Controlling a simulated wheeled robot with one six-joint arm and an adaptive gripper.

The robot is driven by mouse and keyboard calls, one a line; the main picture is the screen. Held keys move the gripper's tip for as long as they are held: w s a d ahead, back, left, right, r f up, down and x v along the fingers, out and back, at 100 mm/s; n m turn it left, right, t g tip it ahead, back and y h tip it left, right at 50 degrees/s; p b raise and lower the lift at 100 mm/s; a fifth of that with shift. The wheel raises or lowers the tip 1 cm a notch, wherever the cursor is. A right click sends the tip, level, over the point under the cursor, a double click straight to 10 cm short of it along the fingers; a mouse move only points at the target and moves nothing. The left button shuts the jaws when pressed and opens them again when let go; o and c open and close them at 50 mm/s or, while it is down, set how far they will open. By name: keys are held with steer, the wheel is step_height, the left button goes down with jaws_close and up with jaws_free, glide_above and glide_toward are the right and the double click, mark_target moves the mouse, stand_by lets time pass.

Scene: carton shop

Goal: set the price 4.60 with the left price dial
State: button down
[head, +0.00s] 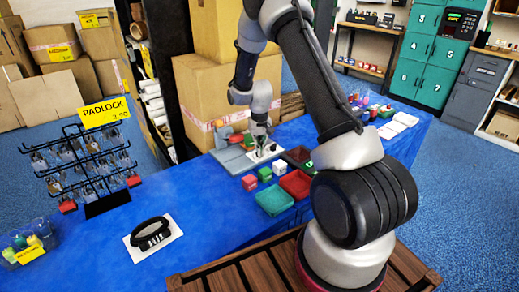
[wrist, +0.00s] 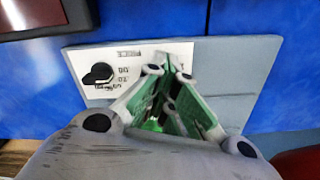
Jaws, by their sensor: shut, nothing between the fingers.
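The white price panel (wrist: 125,58) lies on a grey board (wrist: 228,85), its word PRICE upside down in the wrist view. One black dial (wrist: 101,74) shows at the left of that picture, with small numbers beside it too blurred to read surely. My gripper (wrist: 172,62) is shut and empty, its tips over the right part of the panel. It hides what lies there, so a second dial is not clearly seen, nor whether the tips touch one. In the head view my gripper (head: 259,150) points down at the panel (head: 268,155) on the blue table.
A green tray (head: 274,201), a red tray (head: 295,183) and a dark red tray (head: 299,155) stand near the board, with small boxes (head: 265,174) beside them. A padlock rack (head: 88,170) stands at left. The blue table (head: 175,195) between is mostly clear.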

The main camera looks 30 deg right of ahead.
steer(key=m, duration=0.3)
steer(key=shift+m, duration=2.3)
